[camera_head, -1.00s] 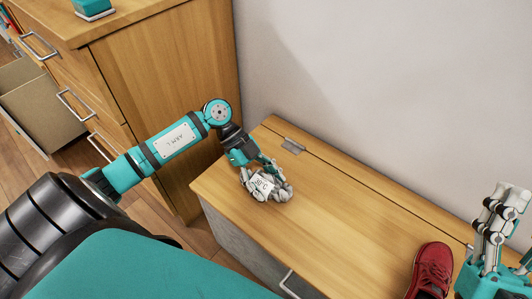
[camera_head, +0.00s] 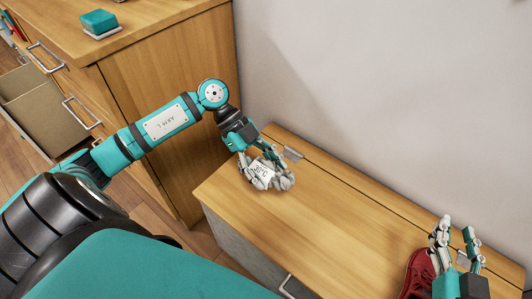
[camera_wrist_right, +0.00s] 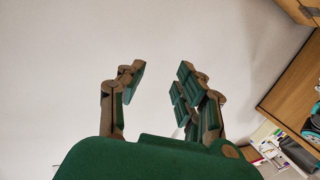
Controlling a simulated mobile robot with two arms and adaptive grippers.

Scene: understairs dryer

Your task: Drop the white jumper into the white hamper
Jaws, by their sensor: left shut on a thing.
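My left gripper (camera_head: 266,183) is shut on a small white thing (camera_head: 262,170) marked "30°C", low over the left end of the wooden bench top. The fingers cover most of this thing, so I cannot tell whether it is part of the white jumper or whether it touches the wood. My right gripper (camera_head: 455,230) is open and empty, fingers pointing up, at the lower right; it also shows open in the right wrist view (camera_wrist_right: 158,75). I cannot make out the white hamper in either view.
A red shoe (camera_head: 418,274) stands on the bench (camera_head: 310,220), partly behind my right gripper. A tall wooden cabinet (camera_head: 165,95) with an open drawer (camera_head: 45,105) stands left, a teal box (camera_head: 98,22) on top. The bench middle is clear; a wall rises behind.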

